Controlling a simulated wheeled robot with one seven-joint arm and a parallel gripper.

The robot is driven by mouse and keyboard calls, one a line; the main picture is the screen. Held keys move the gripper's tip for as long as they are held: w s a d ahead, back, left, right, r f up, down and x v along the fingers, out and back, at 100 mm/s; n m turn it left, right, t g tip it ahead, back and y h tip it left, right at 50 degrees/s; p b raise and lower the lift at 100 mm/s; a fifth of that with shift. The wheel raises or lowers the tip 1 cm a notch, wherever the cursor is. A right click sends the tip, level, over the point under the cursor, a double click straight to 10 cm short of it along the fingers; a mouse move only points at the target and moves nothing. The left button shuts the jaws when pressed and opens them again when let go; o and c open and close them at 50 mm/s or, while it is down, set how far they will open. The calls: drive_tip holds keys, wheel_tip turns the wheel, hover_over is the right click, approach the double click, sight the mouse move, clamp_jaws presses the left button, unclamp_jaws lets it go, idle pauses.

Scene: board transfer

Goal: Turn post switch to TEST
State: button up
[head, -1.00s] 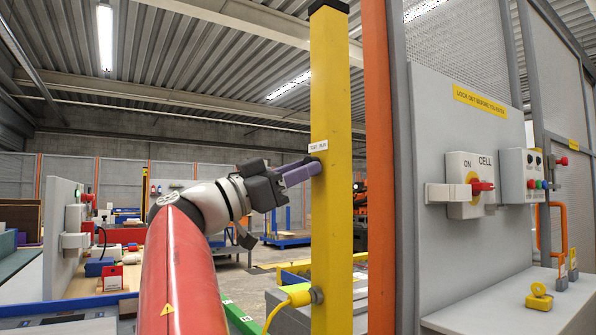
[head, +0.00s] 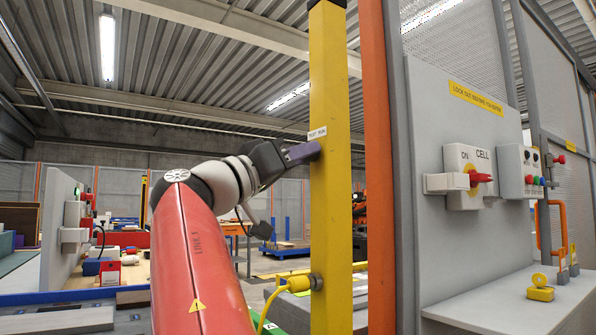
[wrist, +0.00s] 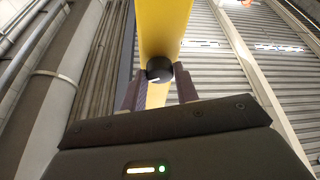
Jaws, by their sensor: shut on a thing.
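The yellow post (head: 331,215) stands upright at the centre of the head view, with a small white label, which seems to read TEST RUN (head: 317,134), on its left side. The post switch (wrist: 159,68) is a round black knob on the post in the wrist view, with a pale mark on its face. My gripper (wrist: 158,77) has its two dark purple fingers on either side of the knob, shut on it. In the head view my gripper (head: 304,152) reaches the post just below the label and its fingers hide the knob. I cannot tell which label word the knob points to.
A yellow cable (head: 275,300) plugs into the post low down. An orange upright (head: 378,180) and a grey panel with a CELL switch (head: 467,178) stand to the right. A yellow padlock (head: 540,290) sits on the grey ledge. A bench with boxes is at the left.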

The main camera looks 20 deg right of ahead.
drive_tip(key=shift+s+d+r+n+t+y+p, duration=0.15)
drive_tip(key=shift+n+t+y+p, duration=0.6)
drive_tip(key=shift+n, duration=1.95)
drive_tip(key=shift+s+a+r+n+t+y+p, duration=0.15)
drive_tip(key=shift+n+t+y, duration=0.25)
drive_tip(key=shift+n+y, duration=1.6)
drive_tip(key=shift+s+d+r+n+t+y+p, duration=0.15)
drive_tip(key=shift+n+t+y+p, duration=0.3)
drive_tip(key=shift+n, duration=2.95)
drive_tip(key=shift+w, duration=0.1)
drive_tip(key=o, duration=1)
drive_tip(key=shift+f, duration=0.1)
drive_tip(key=b+v, duration=0.2)
drive_tip(key=v, duration=0.5)
drive_tip(key=shift+s+a+f, duration=0.1)
drive_tip(key=shift+s+a, duration=0.15)
drive_tip(key=shift+a, duration=0.1)
